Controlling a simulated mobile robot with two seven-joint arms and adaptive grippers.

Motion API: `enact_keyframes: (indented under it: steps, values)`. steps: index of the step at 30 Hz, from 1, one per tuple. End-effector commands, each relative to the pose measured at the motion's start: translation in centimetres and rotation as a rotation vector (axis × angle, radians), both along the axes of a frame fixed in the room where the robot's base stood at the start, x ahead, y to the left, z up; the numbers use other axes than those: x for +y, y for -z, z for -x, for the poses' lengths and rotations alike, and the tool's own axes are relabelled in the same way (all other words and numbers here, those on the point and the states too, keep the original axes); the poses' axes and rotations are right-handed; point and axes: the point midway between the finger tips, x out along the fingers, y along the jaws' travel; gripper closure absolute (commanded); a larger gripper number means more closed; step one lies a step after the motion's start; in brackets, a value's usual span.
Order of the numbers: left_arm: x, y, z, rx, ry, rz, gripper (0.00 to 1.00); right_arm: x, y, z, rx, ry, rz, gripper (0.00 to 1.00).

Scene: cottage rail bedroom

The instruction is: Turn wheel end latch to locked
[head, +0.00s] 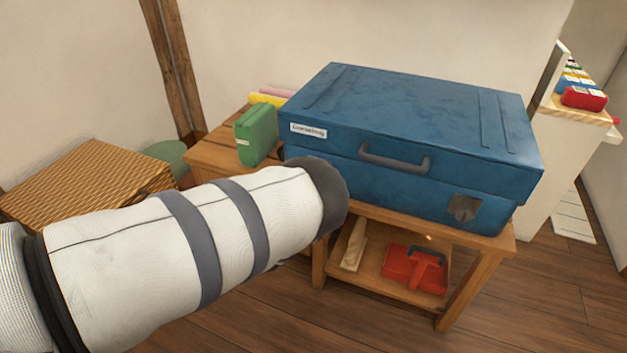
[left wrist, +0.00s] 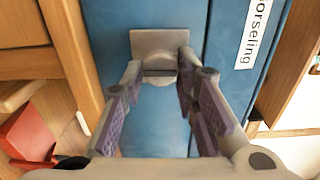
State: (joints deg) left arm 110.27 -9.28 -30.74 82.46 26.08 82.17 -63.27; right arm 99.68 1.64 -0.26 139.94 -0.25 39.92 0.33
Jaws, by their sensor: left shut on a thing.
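A closed blue case (head: 415,120) stands on a wooden bench and bears a white label at its left end. In the left wrist view, a grey metal latch (left wrist: 153,41) sits on the blue case front (left wrist: 160,130) near the label (left wrist: 251,32). My left gripper (left wrist: 162,72) is shut on the latch's lower part, one finger at each side. In the head view my left arm covers this latch and the gripper. A second grey latch (head: 462,208) shows at the right end of the case front. My right gripper is in neither view.
A green box (head: 257,135) stands left of the case, and a wicker box (head: 85,180) farther left. The floor in front is clear.

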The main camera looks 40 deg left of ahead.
Motion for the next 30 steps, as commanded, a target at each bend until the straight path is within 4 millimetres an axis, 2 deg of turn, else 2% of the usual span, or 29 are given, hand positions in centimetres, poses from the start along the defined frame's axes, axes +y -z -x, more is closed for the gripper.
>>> enact_keyframes:
  steps: [7, 8, 10, 11, 18, 21, 23, 30]
  values:
    - [0.1, 0.1, 0.1, 0.003, -0.002, 0.000, 1.00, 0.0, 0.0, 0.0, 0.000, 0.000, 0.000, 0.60]
    - [0.1, 0.1, 0.1, 0.003, -0.002, 0.000, 0.70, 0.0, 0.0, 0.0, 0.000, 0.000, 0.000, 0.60]
    - [0.1, 0.1, 0.1, 0.003, -0.002, 0.000, 0.54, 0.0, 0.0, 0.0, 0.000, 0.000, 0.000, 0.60]
    - [0.1, 0.1, 0.1, 0.002, -0.002, 0.000, 0.53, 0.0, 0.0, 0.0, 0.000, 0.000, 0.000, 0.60]
    - [0.0, 0.0, 0.0, 0.001, -0.001, 0.001, 0.53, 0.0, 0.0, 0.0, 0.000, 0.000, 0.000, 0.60]
    - [-0.1, 0.1, 0.7, 0.003, -0.001, 0.002, 0.53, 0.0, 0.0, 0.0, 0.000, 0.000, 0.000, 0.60]
    - [-0.4, 0.1, 1.7, 0.005, -0.001, 0.001, 0.53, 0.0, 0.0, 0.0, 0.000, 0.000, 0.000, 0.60]
    - [-1.9, 0.2, 8.1, 0.006, -0.001, 0.000, 0.53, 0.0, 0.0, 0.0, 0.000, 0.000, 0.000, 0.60]
